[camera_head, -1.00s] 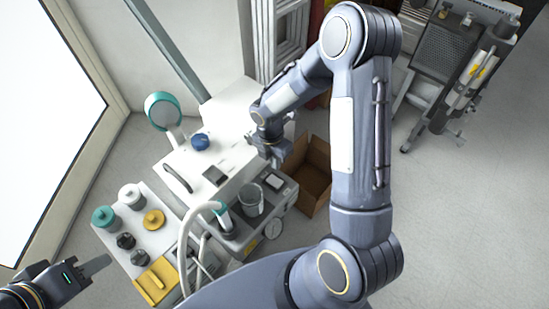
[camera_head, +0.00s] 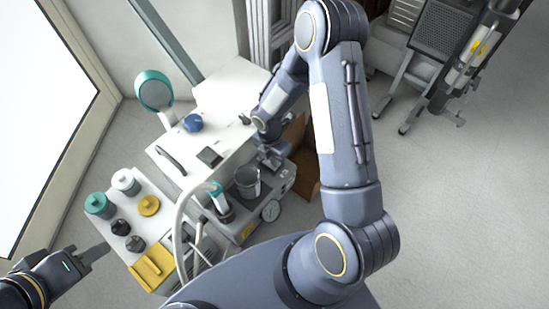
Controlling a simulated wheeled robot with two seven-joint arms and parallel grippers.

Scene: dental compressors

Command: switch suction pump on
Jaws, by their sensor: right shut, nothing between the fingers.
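The suction pump (camera_head: 243,234) is a light grey unit at lower centre, with a round gauge (camera_head: 270,211) on its front and a clear jar (camera_head: 247,182) and a white-and-teal bottle (camera_head: 219,199) on top. My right gripper (camera_head: 271,165) is shut and empty, over the back right part of the pump top, beside the jar. It hides that part of the top, and I cannot tell whether it touches. No switch can be made out. My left gripper (camera_head: 94,253) is at lower left, beside the white tray table; its finger gap is not clear.
A white cabinet (camera_head: 190,152) with a blue knob stands behind the pump. A white tray table (camera_head: 150,188) to the left bears teal, white, black and yellow lidded jars. A cardboard box (camera_head: 308,178) is right of the pump. Open floor lies further right.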

